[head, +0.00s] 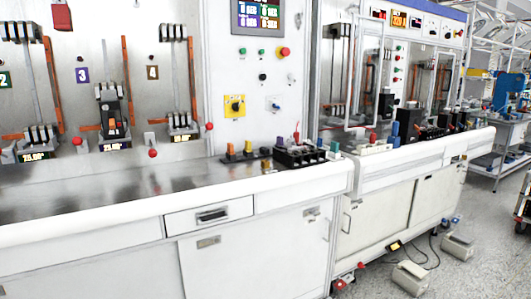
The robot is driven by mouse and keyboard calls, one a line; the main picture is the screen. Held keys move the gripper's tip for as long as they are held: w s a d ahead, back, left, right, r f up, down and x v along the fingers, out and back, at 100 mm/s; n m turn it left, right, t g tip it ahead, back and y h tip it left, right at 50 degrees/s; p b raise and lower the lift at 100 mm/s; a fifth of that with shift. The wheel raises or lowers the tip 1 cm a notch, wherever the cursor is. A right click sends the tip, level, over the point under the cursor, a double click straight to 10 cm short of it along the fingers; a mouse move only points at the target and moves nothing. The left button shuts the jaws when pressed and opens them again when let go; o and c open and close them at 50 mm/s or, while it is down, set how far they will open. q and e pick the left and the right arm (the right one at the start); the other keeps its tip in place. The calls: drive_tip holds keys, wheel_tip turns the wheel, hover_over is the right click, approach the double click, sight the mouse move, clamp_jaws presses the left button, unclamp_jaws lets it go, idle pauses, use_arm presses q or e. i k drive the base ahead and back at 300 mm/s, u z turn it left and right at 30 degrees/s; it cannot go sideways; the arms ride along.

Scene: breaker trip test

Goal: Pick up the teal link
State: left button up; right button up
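I cannot pick out the teal link with certainty. A small blue-green piece (334,147) stands at the right end of a black terminal block (300,156) on the bench's right end, but it is too small to identify. Left of the block, several small upright pieces with orange, yellow and purple tops (248,148) stand in a row. Neither of my grippers is in view.
The grey bench top (120,185) is mostly clear at left and centre. Behind it rises a panel with numbered bays, red knobs and a yellow rotary switch (235,106). A second cabinet (400,170) adjoins at right, with grey boxes (411,277) on the floor.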

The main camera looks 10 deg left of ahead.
sight(334, 145)
drive_tip(key=z, duration=1.05)
drive_tip(key=k, duration=1.3)
drive_tip(key=z, duration=0.65)
drive_tip(key=i, duration=2.1)
drive_tip(key=u, duration=1.1)
drive_tip(key=i, duration=1.75)
drive_tip(key=u, duration=1.35)
